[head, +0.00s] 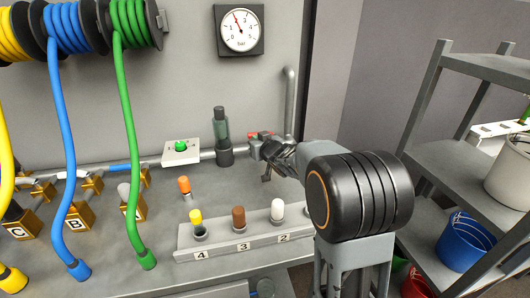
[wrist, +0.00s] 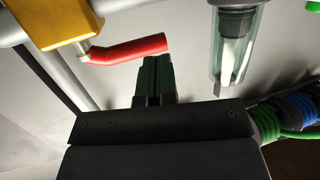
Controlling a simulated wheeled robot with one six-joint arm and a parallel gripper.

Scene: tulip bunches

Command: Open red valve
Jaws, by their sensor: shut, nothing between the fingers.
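The red valve lever (wrist: 128,48) shows in the wrist view, joined by a metal stem to a brass valve body (wrist: 48,22). It lies roughly across the picture, its free end just beyond my fingertips. My gripper (wrist: 153,62) is shut with its two fingers together and holds nothing. I cannot tell whether the fingertips touch the lever. In the head view a bit of the red lever (head: 262,134) shows at my gripper (head: 256,150), beside the pipe. My gripper and arm hide the valve body there.
A clear-bowled filter (head: 220,130) stands left of the lever; its bowl (wrist: 238,48) is close in the wrist view. A green button box (head: 181,151), pressure gauge (head: 240,30) and vertical pipe (head: 290,100) are nearby. A numbered rack (head: 215,242) with coloured plugs stands in front. Hoses hang left.

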